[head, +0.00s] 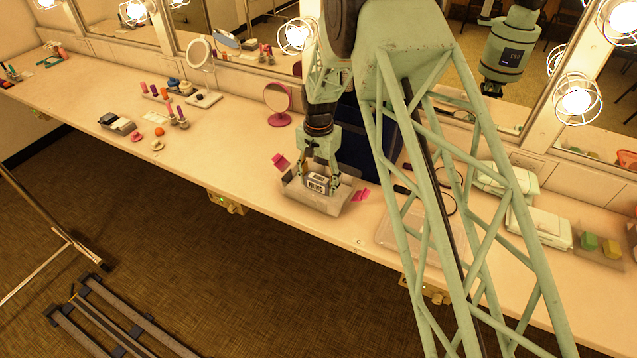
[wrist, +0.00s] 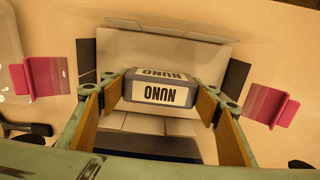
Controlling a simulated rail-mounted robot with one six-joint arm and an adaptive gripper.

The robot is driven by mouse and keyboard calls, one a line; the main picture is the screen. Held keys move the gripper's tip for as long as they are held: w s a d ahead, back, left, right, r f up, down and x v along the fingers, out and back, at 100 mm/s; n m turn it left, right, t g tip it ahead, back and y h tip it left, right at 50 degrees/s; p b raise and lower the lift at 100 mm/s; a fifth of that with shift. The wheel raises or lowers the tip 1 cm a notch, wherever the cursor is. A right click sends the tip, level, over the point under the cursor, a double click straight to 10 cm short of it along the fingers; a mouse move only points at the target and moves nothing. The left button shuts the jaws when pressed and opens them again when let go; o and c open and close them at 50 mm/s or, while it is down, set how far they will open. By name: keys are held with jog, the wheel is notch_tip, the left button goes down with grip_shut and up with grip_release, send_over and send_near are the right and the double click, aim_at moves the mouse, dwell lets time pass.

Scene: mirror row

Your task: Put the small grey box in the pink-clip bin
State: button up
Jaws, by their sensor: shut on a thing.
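In the head view the box (head: 318,183) is held at or just above the opening of the pink-clip bin (head: 316,200), a pale grey bin. A pink clip (head: 281,160) shows at its left side and another pink clip (head: 361,194) at its right. In the wrist view the bin (wrist: 205,52) lies beneath the box. I cannot tell whether the box touches the bin floor.
A dark blue case (head: 368,140) stands behind the bin. A pink round mirror (head: 279,103) is at the back left. A clear tray (head: 405,232) and white cases (head: 538,226) lie to the right. The counter left of the bin (head: 225,150) is clear.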

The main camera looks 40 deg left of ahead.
aim_at(319, 178)
jog(key=o, duration=0.9)
jog(key=shift+f, duration=0.1)
notch_tip(319, 178, up, 12)
jog(key=shift+r+p, duration=0.15)
jog(key=shift+p, duration=0.2)
dwell(0.6)
